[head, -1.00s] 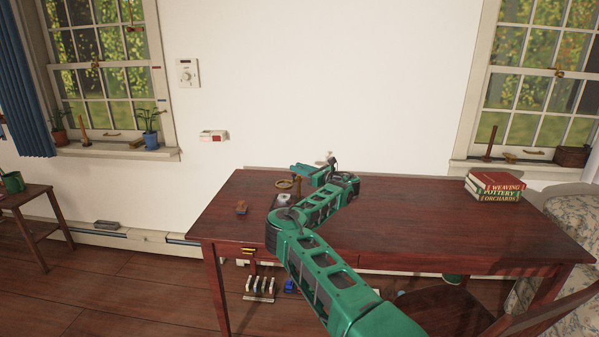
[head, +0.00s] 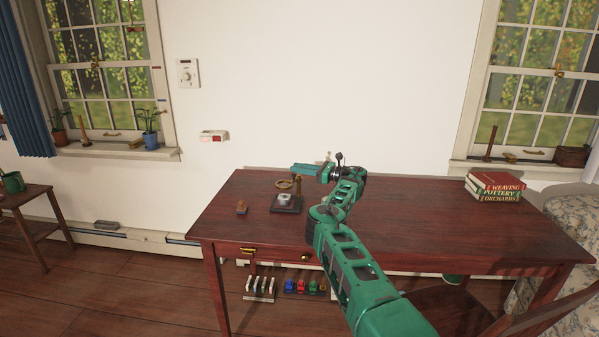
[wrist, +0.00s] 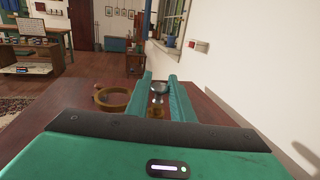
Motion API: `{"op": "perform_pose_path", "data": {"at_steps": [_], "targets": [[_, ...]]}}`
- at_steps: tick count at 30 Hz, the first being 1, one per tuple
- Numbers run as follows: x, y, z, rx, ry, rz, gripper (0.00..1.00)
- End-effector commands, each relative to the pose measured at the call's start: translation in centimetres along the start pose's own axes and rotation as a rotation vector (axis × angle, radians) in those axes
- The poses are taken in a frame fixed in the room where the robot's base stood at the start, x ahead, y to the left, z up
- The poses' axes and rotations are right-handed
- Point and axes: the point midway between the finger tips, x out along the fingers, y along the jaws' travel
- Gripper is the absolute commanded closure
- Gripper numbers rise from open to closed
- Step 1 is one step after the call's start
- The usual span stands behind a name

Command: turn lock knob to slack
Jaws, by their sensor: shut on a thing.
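A small stand with a dark square base (head: 287,209), a brass post (head: 298,187) and a brass ring (head: 283,184) is on the desk's left part. A pale round cup (head: 284,198) sits on the base under the ring. My gripper (head: 298,168) is level at the top of the post, pointing left. In the wrist view its two green fingers flank a dark and silvery knob (wrist: 159,87), which looks like the lock knob. The fingers are shut on it; they hide part of it. The ring (wrist: 112,98) shows left of the fingers. The knob's marking cannot be read.
The desk (head: 420,225) is mostly clear to the right, with stacked books (head: 495,187) at its far right. A small brown object (head: 241,208) lies left of the stand. The wall is close behind the gripper.

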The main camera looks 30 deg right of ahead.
Motion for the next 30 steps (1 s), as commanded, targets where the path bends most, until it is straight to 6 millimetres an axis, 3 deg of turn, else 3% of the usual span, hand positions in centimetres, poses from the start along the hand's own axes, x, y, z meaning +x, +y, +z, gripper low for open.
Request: {"op": "perform_pose_path", "data": {"at_steps": [10,11,13,23,30], "targets": [[0.0,0.0,0.1,-0.001,0.000,0.001,1.00],[0.0,0.0,0.1,-0.002,0.000,0.001,0.77],[0.0,0.0,0.1,-0.002,0.000,0.001,0.60],[-0.1,0.0,0.0,-0.001,0.000,0.001,0.60],[-3.0,-0.1,0.0,-0.001,0.000,-0.002,0.60]]}}
